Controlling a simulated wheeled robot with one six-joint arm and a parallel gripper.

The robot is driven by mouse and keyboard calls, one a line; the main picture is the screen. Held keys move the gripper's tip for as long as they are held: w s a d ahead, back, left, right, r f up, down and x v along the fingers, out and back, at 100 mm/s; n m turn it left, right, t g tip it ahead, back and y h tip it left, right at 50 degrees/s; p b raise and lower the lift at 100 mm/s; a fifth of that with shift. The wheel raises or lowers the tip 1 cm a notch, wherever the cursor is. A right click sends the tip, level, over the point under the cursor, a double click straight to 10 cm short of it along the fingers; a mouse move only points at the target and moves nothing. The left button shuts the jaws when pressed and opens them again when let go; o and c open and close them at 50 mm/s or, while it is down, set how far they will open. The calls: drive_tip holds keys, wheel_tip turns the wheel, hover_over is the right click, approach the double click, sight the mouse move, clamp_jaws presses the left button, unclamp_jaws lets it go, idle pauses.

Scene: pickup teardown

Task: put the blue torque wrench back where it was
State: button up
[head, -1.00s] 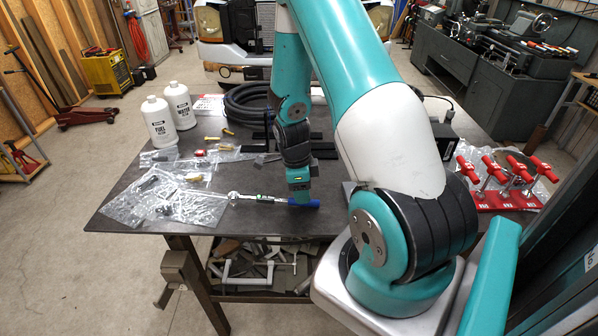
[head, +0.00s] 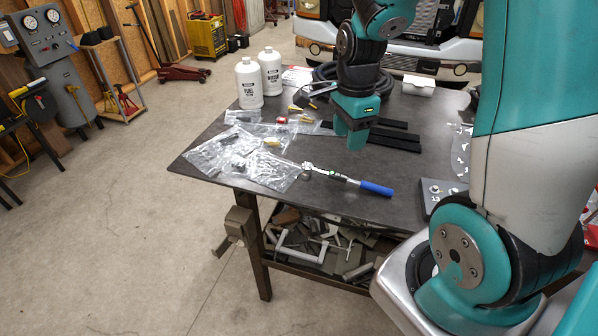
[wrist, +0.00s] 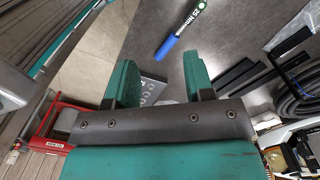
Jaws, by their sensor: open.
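The blue torque wrench (head: 345,180) lies flat on the dark workbench (head: 225,140) near its front edge. Its blue handle (head: 376,188) points right and its metal head points left, close to or touching a clear plastic bag. My gripper (head: 356,140) is raised above the bench behind the wrench, apart from it. In the wrist view my gripper (wrist: 160,78) shows two teal fingers spread with nothing held between them. The wrench (wrist: 180,32) shows beyond the fingers there, its head cut off by the top edge.
Clear bags of parts (head: 262,170) cover the bench's left side. Two white bottles (head: 249,84) stand behind them. Black bars (head: 396,140) lie right of my gripper, and a black hose coil (head: 322,76) lies behind.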

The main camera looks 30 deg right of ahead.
drive_tip(key=s+a+r+n+y, duration=0.1)
drive_tip(key=s+a+r+n, duration=0.2)
drive_tip(key=a+n, duration=0.4)
drive_tip(key=s+a+r+n+y, duration=0.1)
drive_tip(key=s+a+r+n, duration=0.3)
drive_tip(key=n, duration=0.7)
drive_tip(key=s+a+r+n+y, duration=0.2)
drive_tip(key=s+a+n, duration=0.5)
drive_tip(key=a, duration=0.5)
drive_tip(key=r+n, duration=0.1)
drive_tip(key=n, duration=0.1)
drive_tip(key=shift+s+a+r+n, duration=0.15)
drive_tip(key=shift+s+r+n, duration=0.05)
drive_tip(key=shift+n, duration=0.1)
